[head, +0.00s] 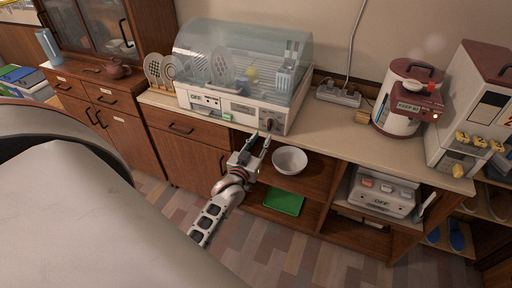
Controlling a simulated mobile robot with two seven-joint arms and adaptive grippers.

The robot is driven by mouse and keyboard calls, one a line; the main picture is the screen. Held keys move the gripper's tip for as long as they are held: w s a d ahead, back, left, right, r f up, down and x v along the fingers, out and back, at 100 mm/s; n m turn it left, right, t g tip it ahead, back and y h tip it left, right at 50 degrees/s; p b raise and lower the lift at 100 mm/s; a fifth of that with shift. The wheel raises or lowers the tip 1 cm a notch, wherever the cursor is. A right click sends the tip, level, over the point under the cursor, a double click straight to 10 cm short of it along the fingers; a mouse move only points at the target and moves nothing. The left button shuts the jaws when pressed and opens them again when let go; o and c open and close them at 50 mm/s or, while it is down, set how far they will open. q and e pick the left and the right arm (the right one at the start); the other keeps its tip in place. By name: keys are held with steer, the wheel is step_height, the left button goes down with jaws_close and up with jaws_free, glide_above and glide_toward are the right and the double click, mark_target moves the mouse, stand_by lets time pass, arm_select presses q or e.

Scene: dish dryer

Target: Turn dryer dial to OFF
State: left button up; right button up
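The dish dryer (238,108) stands on the counter, a cream box with a clear domed lid over dishes. Its dial (269,124) is a small knob at the right end of the front panel, too small to read its setting. My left gripper (261,138) is just below and in front of the dial. Its two fingers point up toward the panel and stand apart, with nothing seen between them. I cannot tell whether a fingertip touches the dryer. My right gripper is not in view.
A white bowl (290,160) sits right of my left gripper. A power strip (338,95), a rice cooker (408,98) and a large dispenser (474,110) stand to the right on the counter (335,128). A green tray (284,202) lies on the shelf below.

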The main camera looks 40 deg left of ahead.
arm_select(q)
steer(key=v, duration=0.4)
steer(key=shift+s, duration=0.4)
steer(key=s+d+f+m+g+h, duration=0.3)
steer(key=s+d+f, duration=0.5)
steer(key=s, duration=0.3)
steer(key=s+d+f+m+g+h, duration=0.3)
steer(key=s+d+f+g, duration=0.1)
steer(key=s+d+f, duration=0.4)
steer(key=s+d, duration=0.2)
steer(key=s, duration=0.2)
steer(key=shift+f+m, duration=0.35)
steer(key=shift+m, duration=0.05)
